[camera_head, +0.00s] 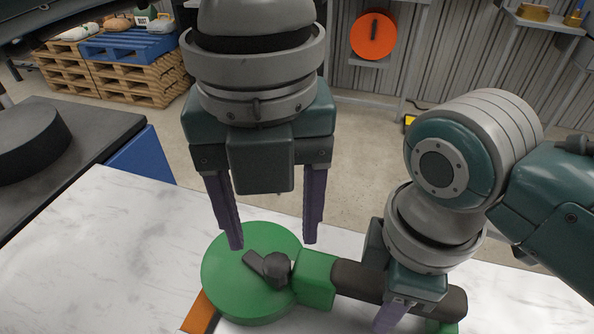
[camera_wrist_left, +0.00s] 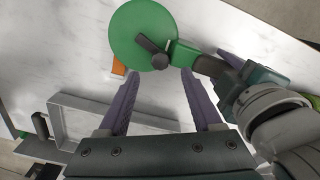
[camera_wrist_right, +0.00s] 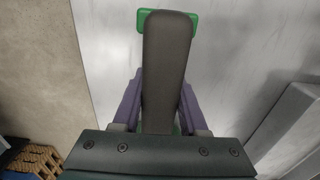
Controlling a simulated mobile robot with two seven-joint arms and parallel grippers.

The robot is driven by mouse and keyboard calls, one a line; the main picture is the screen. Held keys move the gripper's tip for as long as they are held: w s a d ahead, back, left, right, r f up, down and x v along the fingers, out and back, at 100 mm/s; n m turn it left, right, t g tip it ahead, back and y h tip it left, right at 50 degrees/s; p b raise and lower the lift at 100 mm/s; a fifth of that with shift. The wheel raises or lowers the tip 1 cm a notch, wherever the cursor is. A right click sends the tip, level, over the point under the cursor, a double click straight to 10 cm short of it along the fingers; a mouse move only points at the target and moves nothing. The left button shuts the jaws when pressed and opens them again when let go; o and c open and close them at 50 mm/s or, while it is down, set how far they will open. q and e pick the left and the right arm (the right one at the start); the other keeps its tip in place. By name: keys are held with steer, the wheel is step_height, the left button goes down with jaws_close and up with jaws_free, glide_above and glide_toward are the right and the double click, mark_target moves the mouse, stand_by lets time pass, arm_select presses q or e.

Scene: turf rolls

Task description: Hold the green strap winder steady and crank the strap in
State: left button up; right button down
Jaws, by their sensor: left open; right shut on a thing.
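The green strap winder (camera_head: 225,290) lies on a white marbled table, with a round green drum and a dark crank with a knob (camera_head: 277,268) on top. Its dark brown handle (camera_head: 350,276) extends to the right. My right gripper (camera_head: 391,314) is shut on this handle, which also shows between its fingers in the right wrist view (camera_wrist_right: 166,60). My left gripper (camera_head: 274,243) is open, fingers pointing down above the drum and near the crank knob. It looks empty. A short piece of orange strap (camera_head: 197,313) shows at the drum's lower left edge.
A grey open tray (camera_wrist_left: 70,118) lies on the table in the left wrist view. A dark surface with a black round object (camera_head: 30,140) is at left. Wooden pallets (camera_head: 135,80) and an orange reel (camera_head: 373,36) are far behind. The table left of the drum is clear.

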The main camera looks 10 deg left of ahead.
mark_target(277, 263)
arm_select(q)
step_height(277, 263, down, 6)
steer(key=shift+r, duration=0.2)
jaws_close()
stand_by(0.5)
